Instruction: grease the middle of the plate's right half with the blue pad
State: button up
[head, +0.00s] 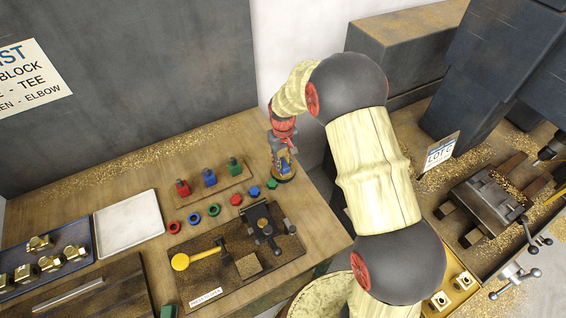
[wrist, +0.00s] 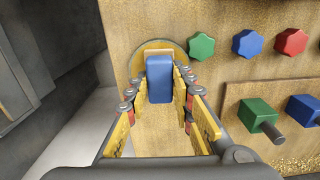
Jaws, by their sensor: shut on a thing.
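The blue pad (wrist: 159,80) is a rounded blue block with a pale tan strip at its far end. My gripper (wrist: 158,92) is shut on it, with a yellow-lined finger on each side. In the head view my gripper (head: 282,158) points down at the back right corner of the wooden bench. A round, brass-coloured disc (wrist: 143,50) lies on the bench behind the pad in the wrist view. The pad hides part of it, and I cannot tell whether they touch. I cannot tell for certain which thing is the plate.
Green (wrist: 201,46), blue (wrist: 247,43) and red (wrist: 291,42) knobs lie beside the disc. A white tray (head: 128,222) is at left. The bench ends just beside my gripper.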

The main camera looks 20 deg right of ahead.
aim_at(283, 164)
dwell(0.3)
jog(key=shift+r+p, duration=2.2)
jog(key=shift+r, duration=1.3)
jog(key=shift+f, duration=0.1)
